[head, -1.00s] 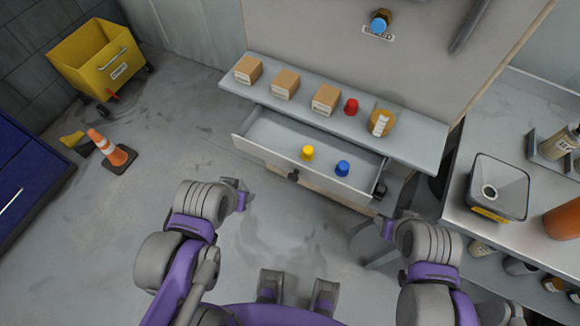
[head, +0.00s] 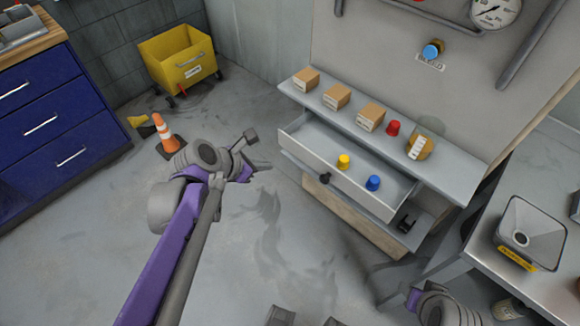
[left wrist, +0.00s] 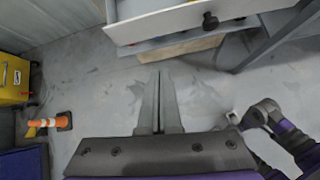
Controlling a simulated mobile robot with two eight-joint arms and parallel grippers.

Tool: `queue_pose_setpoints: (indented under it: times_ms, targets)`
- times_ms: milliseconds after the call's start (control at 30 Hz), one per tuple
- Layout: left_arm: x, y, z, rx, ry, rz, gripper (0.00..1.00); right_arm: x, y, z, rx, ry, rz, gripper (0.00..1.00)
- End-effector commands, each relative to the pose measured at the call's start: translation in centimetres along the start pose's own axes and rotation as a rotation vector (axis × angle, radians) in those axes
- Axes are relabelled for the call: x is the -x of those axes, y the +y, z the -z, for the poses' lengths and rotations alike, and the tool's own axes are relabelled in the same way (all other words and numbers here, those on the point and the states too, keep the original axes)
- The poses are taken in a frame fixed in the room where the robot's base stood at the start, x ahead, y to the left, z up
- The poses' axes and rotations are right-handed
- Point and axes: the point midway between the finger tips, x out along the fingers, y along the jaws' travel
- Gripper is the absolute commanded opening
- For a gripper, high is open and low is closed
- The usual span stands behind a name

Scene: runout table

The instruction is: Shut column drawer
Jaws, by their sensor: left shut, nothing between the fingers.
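The column drawer (head: 352,192) is pulled out below the shelf, with a dark round knob (head: 325,178) on its white front. A yellow cap (head: 344,161) and a blue cap (head: 373,182) stand inside it. My left gripper (head: 265,166) is left of the drawer front, apart from it, shut and empty. In the left wrist view its fingers (left wrist: 159,88) lie together, pointing toward the drawer front (left wrist: 165,22) and knob (left wrist: 210,20). My right arm shows only in part at the lower right of the head view; its finger state is unclear.
The shelf (head: 447,180) above the drawer carries several boxes, a red cap (head: 393,128) and a round tan item (head: 420,146). An orange cone (head: 165,134), yellow bin (head: 178,57) and blue cabinet (head: 60,110) stand left. A side table (head: 480,265) stands right. Floor before the drawer is clear.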

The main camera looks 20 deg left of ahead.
Motion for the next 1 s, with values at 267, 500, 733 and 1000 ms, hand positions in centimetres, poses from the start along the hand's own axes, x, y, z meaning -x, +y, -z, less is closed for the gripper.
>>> queue_pose_setpoints:
  times_ms: [267,500,733,1000]
  targets:
    - [-1.3,1.1,-0.3,0.150,-0.027,-0.004,0.00,-0.3,0.0,-0.2,0.000,-0.001,0.000,0.50]
    - [-6.1,1.0,-0.4,0.144,-0.026,-0.002,0.00,-1.1,0.0,-0.7,0.000,-0.004,0.000,0.50]
    - [-10.7,1.0,-0.7,0.144,-0.026,-0.002,0.00,-1.7,0.0,-1.1,0.000,-0.007,0.000,0.50]
    - [-12.6,1.5,-3.2,0.145,-0.025,-0.004,0.00,-1.5,0.0,-1.0,0.000,-0.006,0.000,0.50]
